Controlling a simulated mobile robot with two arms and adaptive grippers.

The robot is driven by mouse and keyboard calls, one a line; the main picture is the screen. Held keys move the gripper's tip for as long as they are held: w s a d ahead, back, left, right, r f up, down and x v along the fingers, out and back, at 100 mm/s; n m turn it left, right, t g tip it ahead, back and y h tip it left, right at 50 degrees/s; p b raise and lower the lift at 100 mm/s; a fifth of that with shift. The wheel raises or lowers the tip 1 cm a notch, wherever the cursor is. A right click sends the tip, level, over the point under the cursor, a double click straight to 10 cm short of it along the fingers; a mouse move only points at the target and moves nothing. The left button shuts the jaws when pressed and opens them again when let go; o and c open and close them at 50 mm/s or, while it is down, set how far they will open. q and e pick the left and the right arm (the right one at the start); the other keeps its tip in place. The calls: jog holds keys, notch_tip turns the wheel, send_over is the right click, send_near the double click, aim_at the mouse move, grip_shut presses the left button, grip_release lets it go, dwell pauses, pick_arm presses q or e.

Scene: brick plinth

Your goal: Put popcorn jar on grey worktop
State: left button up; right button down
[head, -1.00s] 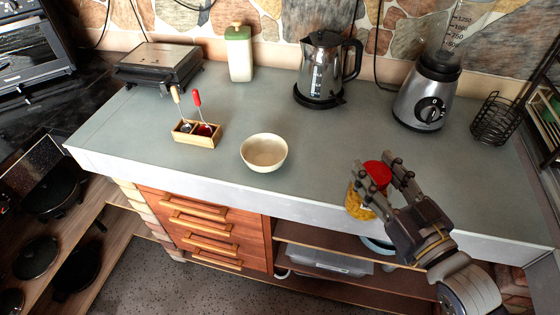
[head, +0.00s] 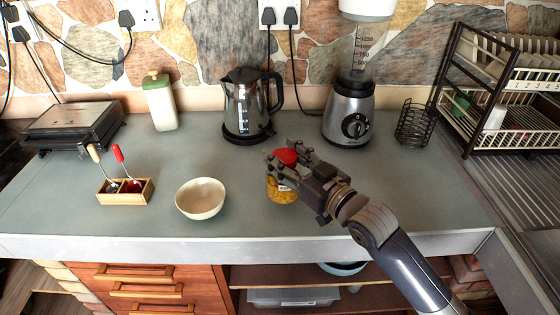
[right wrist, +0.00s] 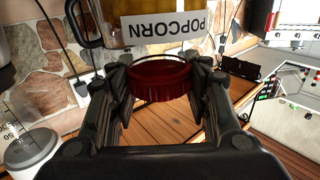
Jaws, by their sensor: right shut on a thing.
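The popcorn jar (head: 283,192) has a red lid and yellow contents. It is in front of the kettle, over the grey worktop (head: 330,220). My right gripper (head: 290,160) is shut on its red lid, reaching in from the right. In the right wrist view the red lid (right wrist: 160,80) is between the two fingers, with the POPCORN label (right wrist: 166,28) upside down beyond it. I cannot tell whether the jar's base touches the worktop. The gripper hides part of the jar's right side. My left gripper is not in view.
A cream bowl (head: 200,198) stands left of the jar, with a wooden cutlery box (head: 126,192) farther left. The kettle (head: 247,105) and blender (head: 348,115) stand behind. A wire basket (head: 412,122) and dish rack (head: 500,90) are at the right. Worktop around the jar is clear.

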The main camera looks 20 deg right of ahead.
jog(key=w, duration=0.2)
jog(key=shift+w+a, duration=0.1)
jog(key=shift+w, duration=0.2)
notch_tip(320, 180, down, 3)
jog(key=shift+p, duration=0.3)
jog(key=shift+f, duration=0.35)
jog(key=c, duration=0.8)
grip_release()
jog(key=shift+s+f, duration=0.1)
jog(key=shift+f, duration=0.05)
jog(key=shift+c, duration=0.2)
jog(key=b+v, duration=0.2)
jog(key=v, duration=1)
